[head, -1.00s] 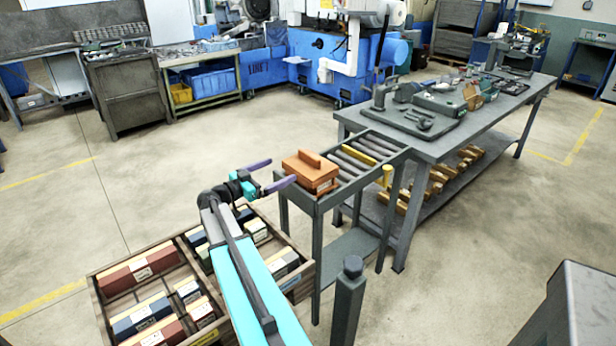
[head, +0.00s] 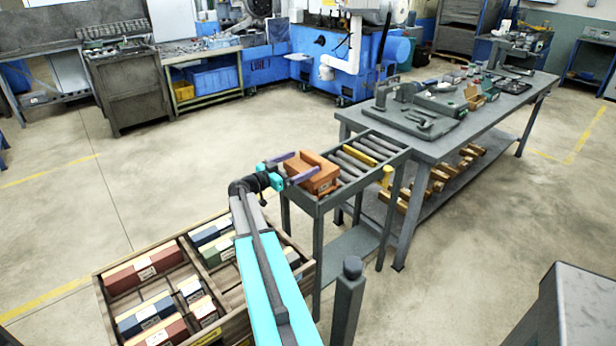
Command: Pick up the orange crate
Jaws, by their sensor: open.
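The orange crate (head: 323,180) sits on the near left end of the roller stand (head: 320,208). It has a raised bar along its top. My gripper (head: 292,167) is at the crate's left side. Its two purple fingers are spread apart, one at the crate's far left corner and the other over its near side. The picture does not show whether the fingers touch the crate. Nothing is held between the fingertips that I can make out.
A wooden box (head: 108,290) of colored blocks lies below my arm at lower left. A workbench (head: 430,150) with tools adjoins the roller stand on the right. A dark post (head: 348,305) stands in front. The floor left of the stand is open.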

